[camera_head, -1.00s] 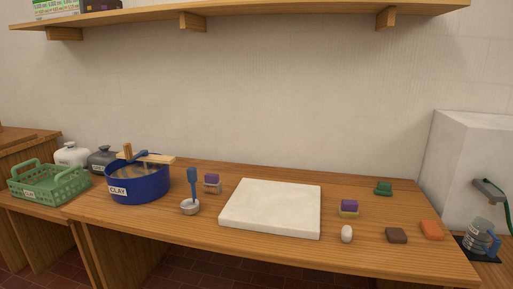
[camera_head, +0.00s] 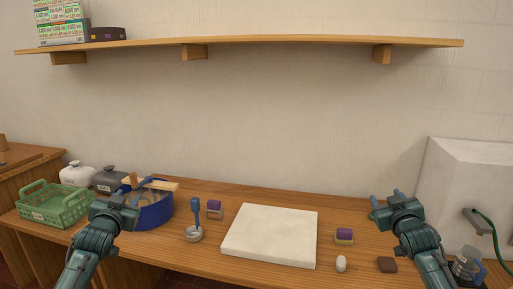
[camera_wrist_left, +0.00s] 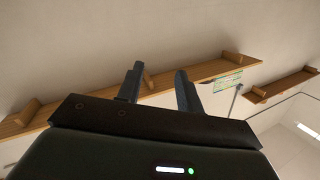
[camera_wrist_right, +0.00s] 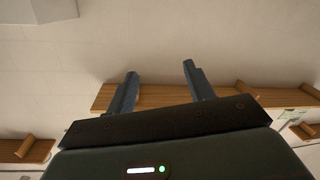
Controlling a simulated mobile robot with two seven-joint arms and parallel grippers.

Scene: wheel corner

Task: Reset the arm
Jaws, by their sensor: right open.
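My left gripper (camera_head: 118,197) is raised in front of the blue clay tub at the left of the head view. Its two fingers stand apart with nothing between them in the left wrist view (camera_wrist_left: 158,85). My left arm hides part of the tub, and my right arm hides things at the table's right end.
A white slab (camera_head: 270,234) lies mid-table. The blue tub (camera_head: 153,213) and green basket (camera_head: 52,207) stand left. A shelf (camera_head: 250,42) hangs above.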

